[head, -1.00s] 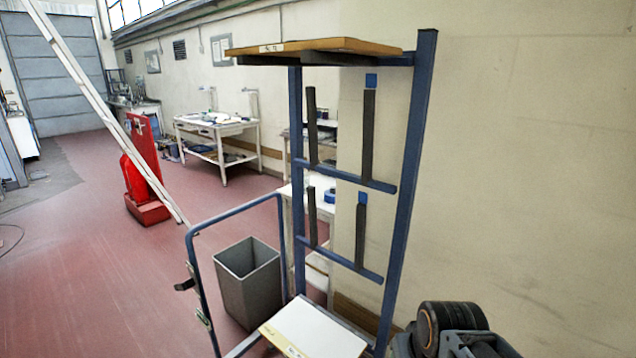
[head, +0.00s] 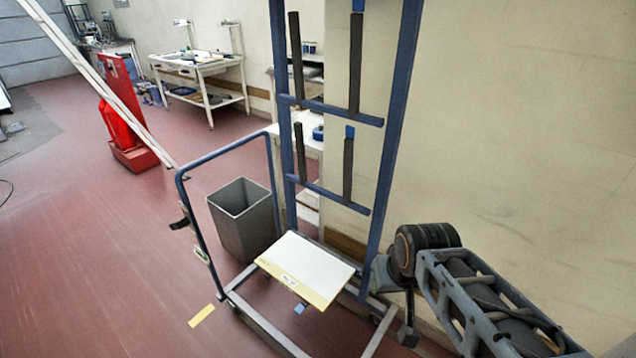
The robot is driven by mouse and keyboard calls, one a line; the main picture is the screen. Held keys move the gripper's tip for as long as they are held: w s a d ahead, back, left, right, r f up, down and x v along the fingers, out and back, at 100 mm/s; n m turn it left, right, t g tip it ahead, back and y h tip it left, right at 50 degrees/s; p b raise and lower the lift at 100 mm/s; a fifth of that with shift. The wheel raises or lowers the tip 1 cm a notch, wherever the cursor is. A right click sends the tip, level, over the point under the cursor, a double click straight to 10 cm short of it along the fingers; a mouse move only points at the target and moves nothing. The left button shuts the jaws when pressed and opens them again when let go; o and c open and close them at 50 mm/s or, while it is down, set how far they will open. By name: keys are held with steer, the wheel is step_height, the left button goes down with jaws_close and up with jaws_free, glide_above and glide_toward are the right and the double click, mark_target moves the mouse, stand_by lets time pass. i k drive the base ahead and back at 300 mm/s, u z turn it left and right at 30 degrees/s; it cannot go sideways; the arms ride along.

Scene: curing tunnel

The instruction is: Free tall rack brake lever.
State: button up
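The tall rack (head: 391,135) is a blue upright frame with dark vertical bars on two crosspieces, standing on a low wheeled base. A lower blue hoop (head: 226,155) rises at its left side. A small dark lever-like piece (head: 179,223) sticks out from the hoop's left post, with a pale fitting (head: 201,256) below it. I cannot tell for sure which piece is the brake lever. My arm comes in from the lower right, beside the rack's right post. What seems to be my gripper (head: 408,336) hangs low there, away from the hoop; its fingers are too small to read.
A white board (head: 306,266) with a yellow edge lies low on the rack. A grey bin (head: 241,218) stands behind the hoop. A yellow floor strip (head: 201,316) lies at front left. A leaning ladder (head: 97,88) and red stand (head: 131,152) are farther left. Red floor between is clear.

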mark_target(182, 224)
steer(key=u, duration=0.15)
steer(key=k, duration=0.9)
steer(key=u, duration=2.25)
steer(key=i, duration=3.2)
steer(key=z, duration=1.7)
steer(key=i, duration=0.7)
steer(key=z, duration=0.6)
